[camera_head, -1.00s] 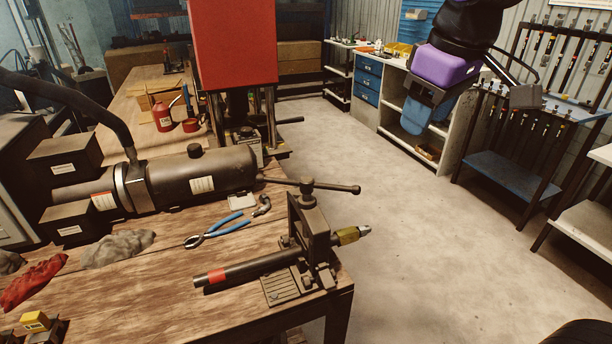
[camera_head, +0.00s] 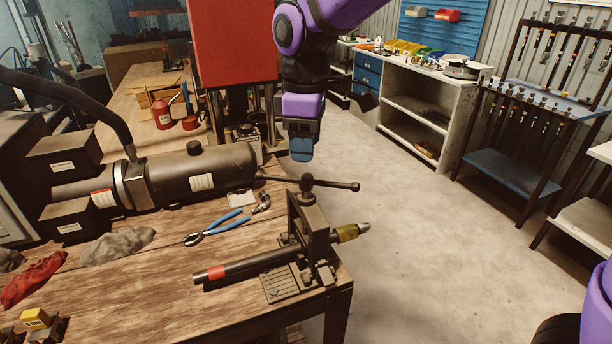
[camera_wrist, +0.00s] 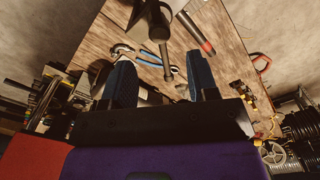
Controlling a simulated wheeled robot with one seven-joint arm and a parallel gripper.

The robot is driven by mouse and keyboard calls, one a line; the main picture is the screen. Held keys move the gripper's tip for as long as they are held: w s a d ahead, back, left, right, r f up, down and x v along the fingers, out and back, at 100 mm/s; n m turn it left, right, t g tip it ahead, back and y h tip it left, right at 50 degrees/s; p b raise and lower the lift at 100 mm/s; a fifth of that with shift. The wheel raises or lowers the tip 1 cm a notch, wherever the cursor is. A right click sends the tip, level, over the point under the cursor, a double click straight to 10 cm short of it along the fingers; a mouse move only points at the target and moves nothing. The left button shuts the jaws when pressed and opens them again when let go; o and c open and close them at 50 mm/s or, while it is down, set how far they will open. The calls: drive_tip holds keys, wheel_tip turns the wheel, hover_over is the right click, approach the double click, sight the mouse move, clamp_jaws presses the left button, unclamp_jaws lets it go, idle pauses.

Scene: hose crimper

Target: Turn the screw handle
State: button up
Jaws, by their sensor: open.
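The screw handle (camera_head: 332,185) is a dark bar with ball ends and a central hub, lying across the top of the hose crimper (camera_head: 309,222) at the table's right corner. A dark hose with a red band (camera_head: 217,273) lies through the crimper, its yellow-banded metal end (camera_head: 349,233) sticking out to the right. My gripper (camera_head: 301,156) points down just above and behind the handle's hub, apart from it. In the wrist view my gripper (camera_wrist: 160,85) has its two blue fingers spread wide with nothing between them. The handle bar (camera_wrist: 165,62) shows beyond the fingertips there.
Blue-handled pliers (camera_head: 221,227) lie on the wooden table (camera_head: 150,280) left of the crimper. A large dark cylinder (camera_head: 190,180) and a red press (camera_head: 235,45) stand behind.

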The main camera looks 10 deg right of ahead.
sight(306, 176)
wheel_tip(306, 176, down, 7)
drive_tip(key=shift+f, duration=0.2)
idle(0.3)
clamp_jaws()
